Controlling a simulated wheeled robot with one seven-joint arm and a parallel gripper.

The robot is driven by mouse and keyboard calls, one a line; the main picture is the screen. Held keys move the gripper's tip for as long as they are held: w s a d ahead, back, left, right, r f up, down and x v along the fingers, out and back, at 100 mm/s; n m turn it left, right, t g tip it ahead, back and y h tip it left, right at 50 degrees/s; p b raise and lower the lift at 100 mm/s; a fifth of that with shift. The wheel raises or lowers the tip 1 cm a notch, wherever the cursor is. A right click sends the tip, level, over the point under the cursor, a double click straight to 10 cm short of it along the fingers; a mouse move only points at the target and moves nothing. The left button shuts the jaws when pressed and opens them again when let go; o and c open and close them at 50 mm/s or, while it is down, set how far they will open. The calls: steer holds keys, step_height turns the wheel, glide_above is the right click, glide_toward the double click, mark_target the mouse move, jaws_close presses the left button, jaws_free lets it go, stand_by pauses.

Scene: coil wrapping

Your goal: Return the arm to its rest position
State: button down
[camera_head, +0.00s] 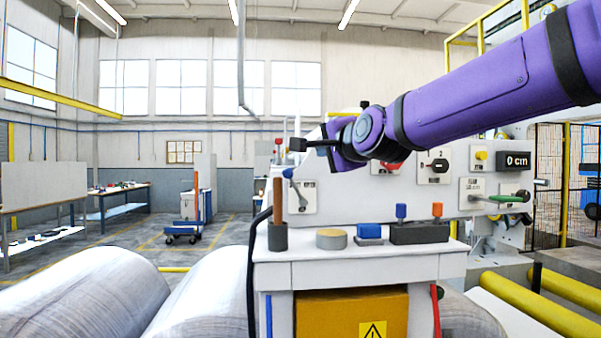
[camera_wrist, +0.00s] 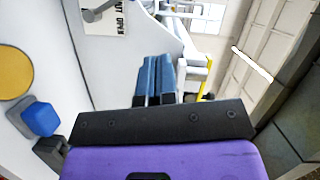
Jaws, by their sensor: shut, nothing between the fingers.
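My gripper (camera_head: 293,145) is at the end of my purple arm, which reaches in from the upper right in the head view. It points left, above the white workbench and in front of the control panel. In the wrist view the two blue-grey fingers (camera_wrist: 155,78) lie side by side, shut with nothing between them. The gripper is apart from the bench top and the things on it. Part of the control panel behind is hidden by the arm.
The white workbench (camera_head: 360,272) carries a dark cup (camera_head: 277,238) with a brown stick, a round tan-topped tin (camera_head: 331,239), a blue block (camera_head: 369,232) and a dark holder (camera_head: 420,233). The control panel (camera_head: 450,205) stands behind. Large wrapped coils (camera_head: 80,295) lie left. Yellow rollers (camera_head: 540,312) lie right.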

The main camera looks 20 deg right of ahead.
steer(key=s+d+f+n+g, duration=0.1)
steer(key=s+f+n+g, duration=0.5)
steer(key=s+f, duration=0.5)
steer(key=s+f+n+g+h, duration=0.1)
steer(key=s+f+n+g, duration=0.5)
steer(key=s+f, duration=0.6)
steer(key=s+n, duration=0.2)
steer(key=s, duration=0.1)
steer(key=shift+s+d+n, duration=0.4)
steer(key=c, duration=1.8)
jaws_free()
steer(key=shift+f, duration=0.1)
steer(key=shift+c, duration=0.2)
